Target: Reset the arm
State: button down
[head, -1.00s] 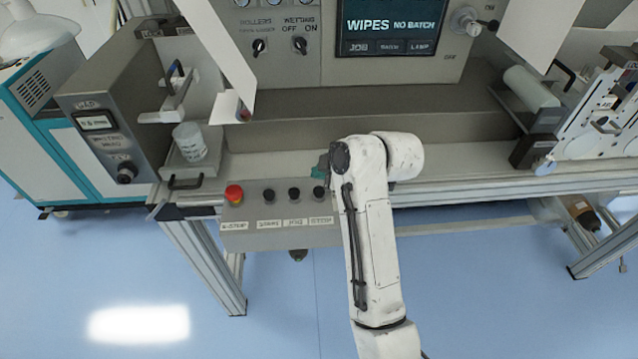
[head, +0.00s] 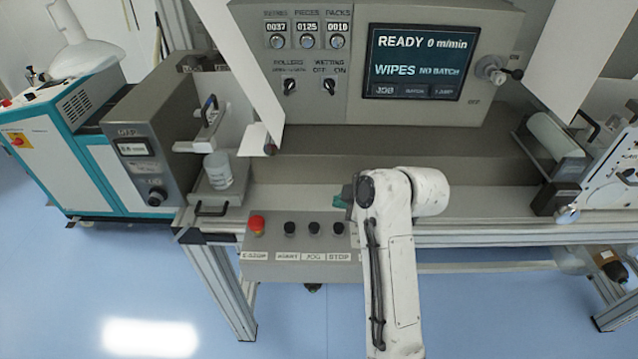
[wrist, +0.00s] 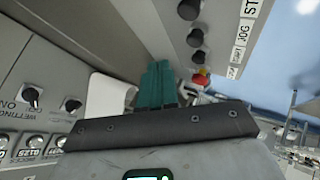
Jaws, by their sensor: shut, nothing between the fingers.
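My white arm (head: 388,265) reaches up in front of the machine in the head view, its elbow or wrist bend near the button panel (head: 268,268). My gripper shows in the wrist view as two teal fingers (wrist: 156,86) pressed side by side, shut and empty. In the head view only a bit of teal (head: 341,202) shows left of the arm's bend; the rest of the gripper is hidden behind the arm. In the wrist view the fingers lie between the machine front and the row of buttons, with no visible contact.
The panel has a red emergency stop (head: 257,226) and several black buttons. Above are a screen (head: 416,62) reading READY and WIPES NO BATCH, counters and two switches (head: 290,87). White sheets hang at both sides. Blue floor (head: 90,290) is open at front left.

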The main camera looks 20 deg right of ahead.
jog(key=s+d+f+m, duration=0.1)
jog(key=s+f, duration=0.1)
jog(key=s+d+f+m+g+h, duration=0.1)
jog(key=s+d, duration=0.1)
jog(key=s+d+f+m, duration=0.1)
jog(key=s+d+f, duration=0.1)
jog(key=s, duration=0.1)
jog(key=shift+s+f+h, duration=0.1)
jog(key=shift+f+h, duration=0.2)
jog(key=shift+h, duration=0.1)
jog(key=s+d+f+m+g+h, duration=0.1)
jog(key=s+f+m+g, duration=0.2)
jog(key=s, duration=1.2)
jog(key=s+d+f+m+g+h, duration=0.1)
jog(key=s+f+m+g, duration=0.2)
jog(key=s+f+m, duration=0.4)
jog(key=s+m, duration=0.1)
jog(key=s, duration=0.7)
jog(key=shift+s+d+m, duration=0.15)
jog(key=shift+d+m, duration=0.15)
jog(key=c, duration=1.8)
grip_release()
jog(key=shift+f, duration=0.1)
